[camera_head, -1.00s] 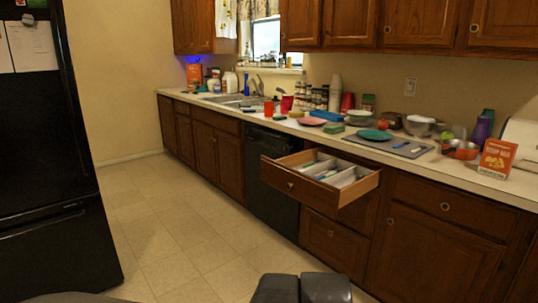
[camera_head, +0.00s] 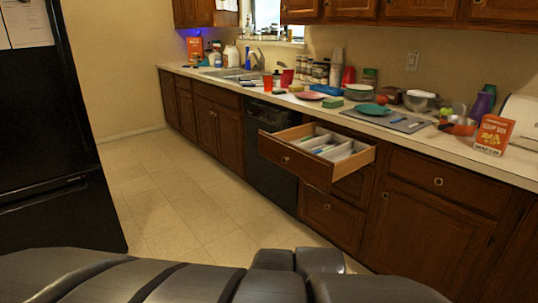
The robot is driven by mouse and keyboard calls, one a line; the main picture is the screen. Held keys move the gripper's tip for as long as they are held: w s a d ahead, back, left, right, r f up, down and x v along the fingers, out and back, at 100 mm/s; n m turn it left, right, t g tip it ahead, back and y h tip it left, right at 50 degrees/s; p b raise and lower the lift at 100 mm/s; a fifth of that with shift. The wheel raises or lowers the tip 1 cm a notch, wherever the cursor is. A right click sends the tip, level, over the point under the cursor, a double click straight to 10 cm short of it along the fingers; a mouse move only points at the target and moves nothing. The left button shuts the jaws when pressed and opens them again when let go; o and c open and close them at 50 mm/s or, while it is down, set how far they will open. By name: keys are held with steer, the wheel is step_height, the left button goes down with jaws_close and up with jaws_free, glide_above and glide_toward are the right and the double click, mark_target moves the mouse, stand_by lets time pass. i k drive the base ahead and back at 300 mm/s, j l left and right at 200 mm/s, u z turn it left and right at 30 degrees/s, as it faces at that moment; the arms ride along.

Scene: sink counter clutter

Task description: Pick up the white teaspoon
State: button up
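I cannot make out a white teaspoon for certain. The open wooden drawer (camera_head: 303,169) below the counter holds a pale divided tray (camera_head: 343,153) with small blue, green and light items, too small to tell apart. Dark grey parts of my own arm show along the bottom edge, low and in front of the cabinets, well apart from the drawer. My gripper's fingertips cannot be made out, so I see neither its opening nor anything held.
The counter carries a teal plate (camera_head: 372,109), a grey board (camera_head: 407,124), an orange pan (camera_head: 458,125), an orange box (camera_head: 494,134) and a red cup (camera_head: 287,77). A black fridge (camera_head: 55,150) stands at left. The tiled floor (camera_head: 170,195) between is clear.

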mark_target(421, 122)
steer(key=z, duration=1.15)
